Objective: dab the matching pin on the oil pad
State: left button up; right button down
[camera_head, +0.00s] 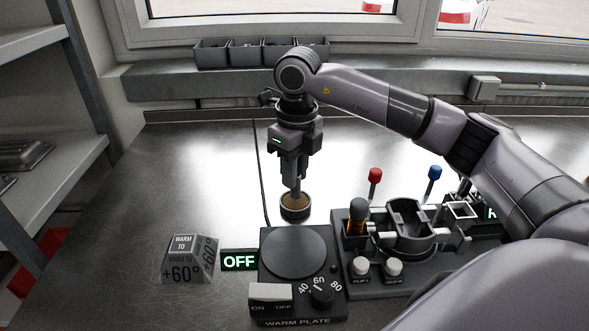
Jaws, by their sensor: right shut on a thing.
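My right gripper (294,184) points straight down in the middle of the head view. It is shut on a small pin, which is mostly hidden between the fingers. The oil pad (301,205) is a brown round pad in a dark cup on the bench. The fingertips are directly over the pad, at its far edge in the picture. I cannot tell whether the pin touches the pad. My left gripper is not in view.
A warm plate (293,252) with an OFF display (239,261) stands in front of the pad. A grey "+60°" block (189,260) is to its left. A dark fixture (405,230) with red and blue knobs stands right. Bins (245,52) line the sill. The bench left of the pad is clear.

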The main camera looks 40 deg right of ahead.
jog(key=shift+f+b, duration=0.65)
jog(key=shift+f, duration=0.3)
dwell(0.7)
dwell(0.5)
jog(key=shift+r+p, duration=2.6)
jog(key=shift+r, duration=0.95)
